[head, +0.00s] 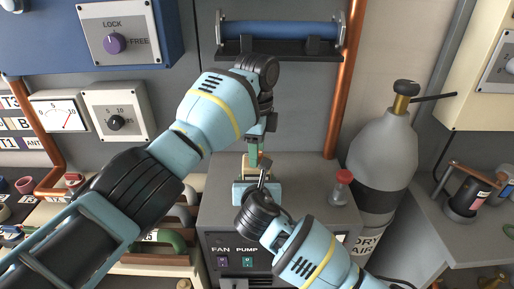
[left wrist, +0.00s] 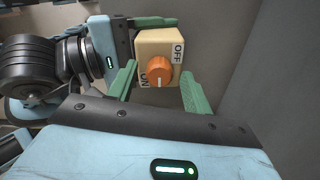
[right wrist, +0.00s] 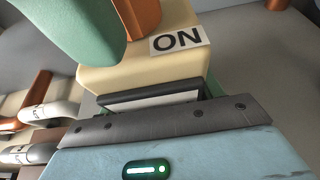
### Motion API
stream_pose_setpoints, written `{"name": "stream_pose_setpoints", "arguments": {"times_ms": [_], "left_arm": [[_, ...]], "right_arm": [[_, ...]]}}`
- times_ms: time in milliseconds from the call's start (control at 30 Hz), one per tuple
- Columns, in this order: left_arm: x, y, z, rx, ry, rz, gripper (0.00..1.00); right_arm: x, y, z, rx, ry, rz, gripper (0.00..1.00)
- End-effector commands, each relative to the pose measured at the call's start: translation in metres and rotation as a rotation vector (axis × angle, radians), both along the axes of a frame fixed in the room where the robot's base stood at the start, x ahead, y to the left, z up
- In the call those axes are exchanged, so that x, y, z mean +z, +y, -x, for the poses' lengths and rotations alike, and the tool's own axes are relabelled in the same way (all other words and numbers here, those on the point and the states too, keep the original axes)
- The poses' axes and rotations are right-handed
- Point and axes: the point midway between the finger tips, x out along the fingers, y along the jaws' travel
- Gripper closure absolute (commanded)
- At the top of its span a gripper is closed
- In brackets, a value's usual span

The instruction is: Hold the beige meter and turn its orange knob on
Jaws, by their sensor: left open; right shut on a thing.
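The beige meter (left wrist: 165,46) shows in the left wrist view with its orange knob (left wrist: 160,71) facing the camera, an OFF label at upper right and an ON label at lower left. The knob's white mark points down in that view. My left gripper (left wrist: 160,90) is open, its green fingers on either side of the knob. My right gripper (head: 258,178) is shut on the meter, which is held above the grey cabinet. In the right wrist view the meter's beige body (right wrist: 120,75) and ON label are close, and a green finger covers part of the knob (right wrist: 145,15).
The grey cabinet (head: 215,215) with FAN and PUMP switches lies below my grippers. A small red-capped jar (head: 340,188) stands on its right. A grey gas bottle (head: 385,150) is further right. A blue roller (head: 280,29) and a copper pipe (head: 343,90) are behind.

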Motion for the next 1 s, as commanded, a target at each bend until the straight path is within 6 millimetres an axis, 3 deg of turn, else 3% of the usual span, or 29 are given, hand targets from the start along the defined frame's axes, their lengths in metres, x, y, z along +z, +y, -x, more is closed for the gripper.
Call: {"name": "stream_pose_setpoints", "arguments": {"times_ms": [167,600,1000], "left_arm": [[0.011,0.0,0.0,0.0,-0.002,-0.001,0.5],[0.07,0.0,0.0,0.0,-0.001,0.0,0.5],[0.076,0.0,0.0,0.0,-0.001,0.0,0.5]], "right_arm": [[0.003,0.0,-0.001,0.001,-0.005,-0.001,0.69],[0.003,0.0,-0.001,0.001,-0.005,0.0,0.69],[0.003,0.0,-0.001,0.001,-0.005,0.0,0.69]]}}
